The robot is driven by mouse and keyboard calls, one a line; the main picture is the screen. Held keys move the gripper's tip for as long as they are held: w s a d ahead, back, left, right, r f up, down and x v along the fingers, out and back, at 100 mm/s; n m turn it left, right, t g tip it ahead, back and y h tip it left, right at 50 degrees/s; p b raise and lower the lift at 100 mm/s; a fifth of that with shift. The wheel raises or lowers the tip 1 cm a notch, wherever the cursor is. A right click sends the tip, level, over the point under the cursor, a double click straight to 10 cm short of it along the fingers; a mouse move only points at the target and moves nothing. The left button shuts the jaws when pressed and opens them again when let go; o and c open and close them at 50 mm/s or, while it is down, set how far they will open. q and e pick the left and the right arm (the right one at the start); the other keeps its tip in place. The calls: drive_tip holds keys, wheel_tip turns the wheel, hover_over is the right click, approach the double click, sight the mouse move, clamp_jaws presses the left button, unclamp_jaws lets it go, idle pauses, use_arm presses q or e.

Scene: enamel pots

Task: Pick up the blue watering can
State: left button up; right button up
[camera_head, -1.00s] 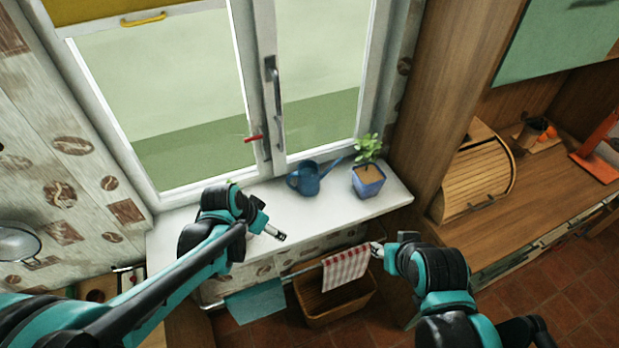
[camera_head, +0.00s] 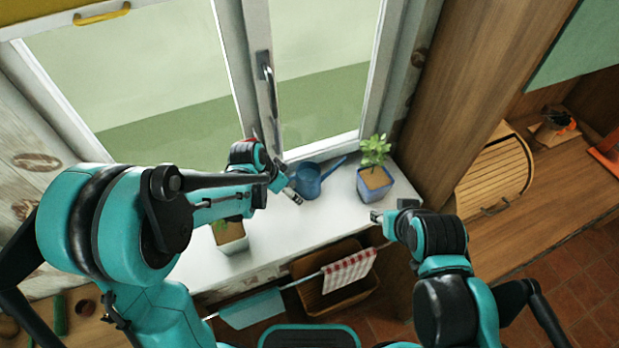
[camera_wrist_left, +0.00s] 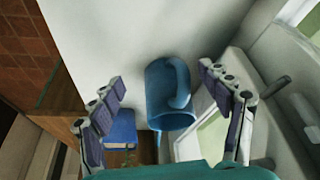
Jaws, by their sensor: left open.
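The blue watering can (camera_head: 309,181) stands on the white windowsill (camera_head: 300,232), close to the window, with its spout pointing right. My left gripper (camera_head: 293,196) is just left of the can in the head view. In the left wrist view the can (camera_wrist_left: 168,95) shows between the spread fingers of my left gripper (camera_wrist_left: 165,100), its handle facing the camera. The fingers are open and look apart from the can. My right gripper (camera_head: 376,216) is by the sill's front edge, below the flower pot; its finger opening is too small to tell.
A blue pot with a green plant (camera_head: 374,183) stands right of the can. A pale pot with a plant (camera_head: 231,237) stands on the sill under my left arm. The window handle (camera_head: 268,80) is behind. A rail with a checkered towel (camera_head: 349,270) hangs below the sill.

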sight(299, 184)
use_arm(q)
drive_tip(key=shift+w+d, duration=0.95)
drive_tip(key=shift+d, duration=0.15)
drive_tip(key=shift+w+d, duration=0.35)
drive_tip(key=shift+w, duration=0.15)
drive_tip(key=w+d, duration=0.2)
drive_tip(key=d, duration=0.1)
drive_tip(key=shift+w, duration=0.35)
drive_tip(key=x, duration=0.3)
drive_tip(key=shift+w+b, duration=0.1)
drive_tip(key=shift+b, duration=0.3)
drive_tip(key=shift+c, duration=0.3)
drive_tip(key=c, duration=1.3)
drive_tip(key=shift+r, duration=0.2)
drive_tip(key=shift+c, duration=0.2)
